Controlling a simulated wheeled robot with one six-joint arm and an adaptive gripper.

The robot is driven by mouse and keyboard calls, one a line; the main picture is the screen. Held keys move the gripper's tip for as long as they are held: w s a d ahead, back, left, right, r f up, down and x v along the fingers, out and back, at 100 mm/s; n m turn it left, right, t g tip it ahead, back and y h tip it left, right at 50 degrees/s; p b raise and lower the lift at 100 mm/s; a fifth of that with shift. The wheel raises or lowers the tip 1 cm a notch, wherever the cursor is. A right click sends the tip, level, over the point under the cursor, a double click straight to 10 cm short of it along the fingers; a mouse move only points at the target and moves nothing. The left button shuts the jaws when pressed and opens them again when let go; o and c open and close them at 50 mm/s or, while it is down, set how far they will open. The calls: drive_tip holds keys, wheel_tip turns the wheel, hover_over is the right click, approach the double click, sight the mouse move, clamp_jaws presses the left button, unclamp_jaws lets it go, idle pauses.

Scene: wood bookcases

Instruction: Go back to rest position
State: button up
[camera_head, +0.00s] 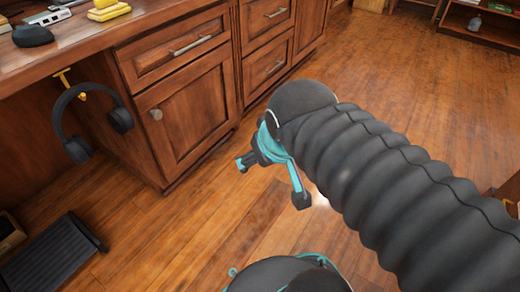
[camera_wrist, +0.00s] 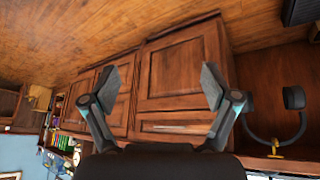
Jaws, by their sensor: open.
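My gripper (camera_head: 273,177) is in the middle of the head view, at the end of my dark ribbed arm, above the wood floor. Its teal and black fingers are spread apart. In the wrist view my gripper (camera_wrist: 165,88) shows two spread fingers with nothing between them. Beyond them is the wooden desk cabinet (camera_wrist: 175,75), which appears upside down. In the head view the cabinet (camera_head: 190,115) stands to the left of the gripper, apart from it.
Black headphones (camera_head: 70,122) hang from a hook under the desk top (camera_head: 110,35). A black footrest (camera_head: 52,255) lies on the floor (camera_head: 165,235) at lower left. A low shelf (camera_head: 485,25) stands at the far right. Floor between cabinet and shelf is clear.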

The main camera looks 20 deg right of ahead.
drive_tip(key=shift+s+a+f+m+g+y, duration=0.3)
drive_tip(key=shift+s+a+f, duration=0.1)
drive_tip(key=shift+s+f, duration=0.3)
drive_tip(key=shift+r, duration=0.15)
wheel_tip(320, 180, up, 8)
drive_tip(key=p, duration=0.8)
